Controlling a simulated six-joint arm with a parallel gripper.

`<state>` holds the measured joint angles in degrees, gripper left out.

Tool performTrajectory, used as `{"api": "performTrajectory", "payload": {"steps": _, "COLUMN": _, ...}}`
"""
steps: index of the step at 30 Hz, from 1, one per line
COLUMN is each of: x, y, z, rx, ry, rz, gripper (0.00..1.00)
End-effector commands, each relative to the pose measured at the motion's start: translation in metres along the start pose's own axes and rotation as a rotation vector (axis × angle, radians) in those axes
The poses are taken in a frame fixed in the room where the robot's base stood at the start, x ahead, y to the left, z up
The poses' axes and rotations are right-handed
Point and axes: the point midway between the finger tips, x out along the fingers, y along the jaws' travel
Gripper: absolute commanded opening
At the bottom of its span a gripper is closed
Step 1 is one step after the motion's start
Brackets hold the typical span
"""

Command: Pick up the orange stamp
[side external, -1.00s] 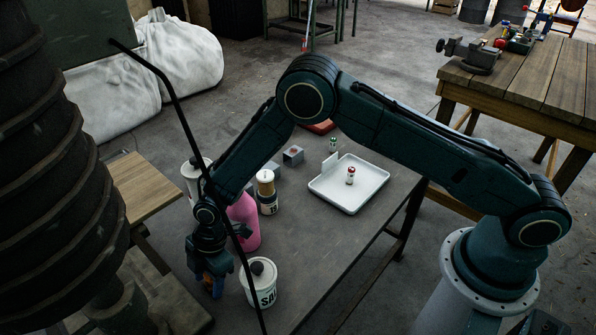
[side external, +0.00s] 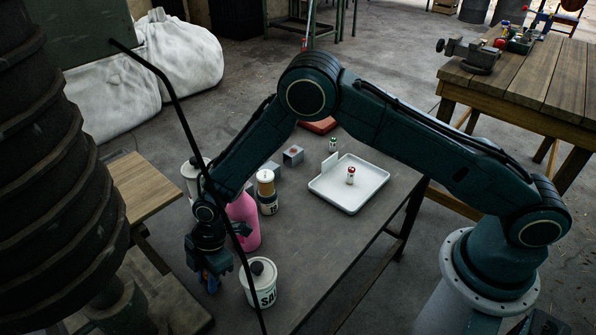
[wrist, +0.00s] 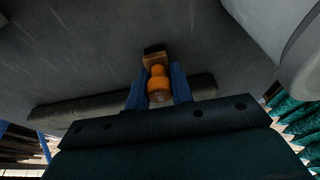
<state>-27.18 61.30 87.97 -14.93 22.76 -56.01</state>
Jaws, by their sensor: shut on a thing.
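The orange stamp (wrist: 158,85) shows in the wrist view, with a rounded orange handle and a brownish block at its far end. My gripper (wrist: 158,91) is shut on its handle, with one blue finger on each side. In the side external view my gripper (side external: 210,284) points down at the near left end of the dark table (side external: 325,255), left of the white SALT canister (side external: 264,294). The stamp is hidden there. I cannot tell whether it touches the tabletop.
A pink bottle (side external: 246,222) stands close behind my gripper, with a jar (side external: 267,199) and a white canister (side external: 188,172) farther back. A white tray (side external: 373,181) holds a small red-topped item (side external: 350,175). The table's middle front is clear.

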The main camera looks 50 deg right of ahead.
Motion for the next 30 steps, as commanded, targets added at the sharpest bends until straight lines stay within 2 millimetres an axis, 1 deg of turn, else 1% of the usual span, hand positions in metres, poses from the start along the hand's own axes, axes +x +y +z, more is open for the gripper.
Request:
{"api": "performTrajectory", "payload": {"steps": 5, "x": -0.016, "y": 0.001, "z": -0.005, "rx": 0.000, "ry": 0.001, "rz": 0.002, "gripper": 0.01}}
{"api": "performTrajectory", "payload": {"steps": 11, "x": -0.046, "y": 0.001, "z": -0.013, "rx": -0.001, "ry": 0.002, "rz": 0.003, "gripper": 0.01}}
{"api": "performTrajectory", "payload": {"steps": 24, "x": -0.137, "y": 0.001, "z": -0.038, "rx": -0.001, "ry": 0.002, "rz": 0.004, "gripper": 0.01}}
{"api": "performTrajectory", "payload": {"steps": 30, "x": -0.168, "y": 0.001, "z": -0.046, "rx": -0.002, "ry": 0.002, "rz": 0.001, "gripper": 0.01}}
